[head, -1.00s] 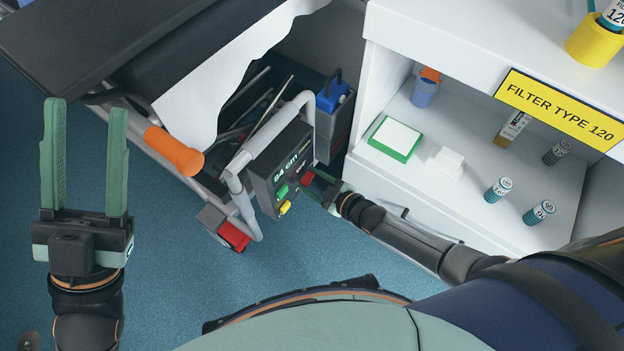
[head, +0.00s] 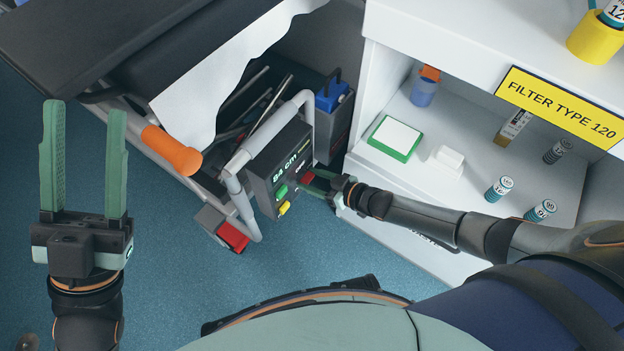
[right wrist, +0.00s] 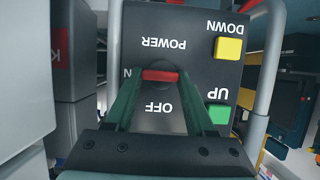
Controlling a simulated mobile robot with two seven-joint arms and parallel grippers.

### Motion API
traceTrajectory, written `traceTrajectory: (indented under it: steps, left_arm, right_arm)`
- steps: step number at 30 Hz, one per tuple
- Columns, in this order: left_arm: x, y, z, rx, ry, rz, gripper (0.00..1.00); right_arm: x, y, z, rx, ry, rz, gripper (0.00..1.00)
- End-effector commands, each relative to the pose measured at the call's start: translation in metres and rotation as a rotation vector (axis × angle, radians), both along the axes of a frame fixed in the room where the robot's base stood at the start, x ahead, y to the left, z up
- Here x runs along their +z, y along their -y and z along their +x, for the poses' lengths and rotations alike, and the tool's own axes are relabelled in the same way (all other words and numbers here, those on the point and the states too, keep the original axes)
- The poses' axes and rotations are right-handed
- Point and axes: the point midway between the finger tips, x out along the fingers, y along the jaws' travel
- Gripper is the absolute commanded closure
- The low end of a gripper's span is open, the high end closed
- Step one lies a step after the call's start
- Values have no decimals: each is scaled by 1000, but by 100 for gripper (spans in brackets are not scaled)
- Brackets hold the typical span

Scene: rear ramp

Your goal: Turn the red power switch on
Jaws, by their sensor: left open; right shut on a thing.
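The grey control box (head: 268,172) hangs on a tubular frame; its display reads 84 cm. On it sit a green button (head: 281,191), a yellow button (head: 284,208) and the red power switch (head: 308,177). My right gripper (head: 309,182) is shut on the switch. In the right wrist view, the red switch (right wrist: 160,76) lies crosswise between my fingertips (right wrist: 157,80). POWER and OFF show upside down; its left end points towards a label of which only an N shows. My left gripper (head: 84,165) is open and empty at the left, away from the box.
An orange-handled bar (head: 172,151) and a dark bed edge (head: 90,40) are at the upper left. A white shelf unit (head: 400,195) with vials and a green box (head: 395,138) stands right of the control box. A blue-topped container (head: 332,96) is behind it. Blue floor is free below.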

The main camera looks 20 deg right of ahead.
Motion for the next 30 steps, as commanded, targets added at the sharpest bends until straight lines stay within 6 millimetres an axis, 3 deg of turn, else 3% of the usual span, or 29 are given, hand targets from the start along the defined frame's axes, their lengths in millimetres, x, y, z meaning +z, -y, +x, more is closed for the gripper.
traceTrajectory:
  steps: [9, 10, 17, 25, 30]
  left_arm:
    - [0, 1, 0, -4, -3, 0, 50]
    - [0, 1, 0, -4, -3, 0, 50]
    - [-1, 1, 0, -4, -2, 2, 50]
    - [0, 1, 0, -4, -2, 2, 50]
    - [11, 2, 0, 1, 4, 11, 50]
  right_arm:
    - [0, 0, 0, -3, -6, 6, 100]
    - [0, 0, 0, -3, -6, 6, 42]
    - [0, 0, 0, -2, -6, 5, 16]
    - [0, 1, -1, -2, -5, 5, 15]
    - [9, 10, -13, -2, -7, 3, 15]
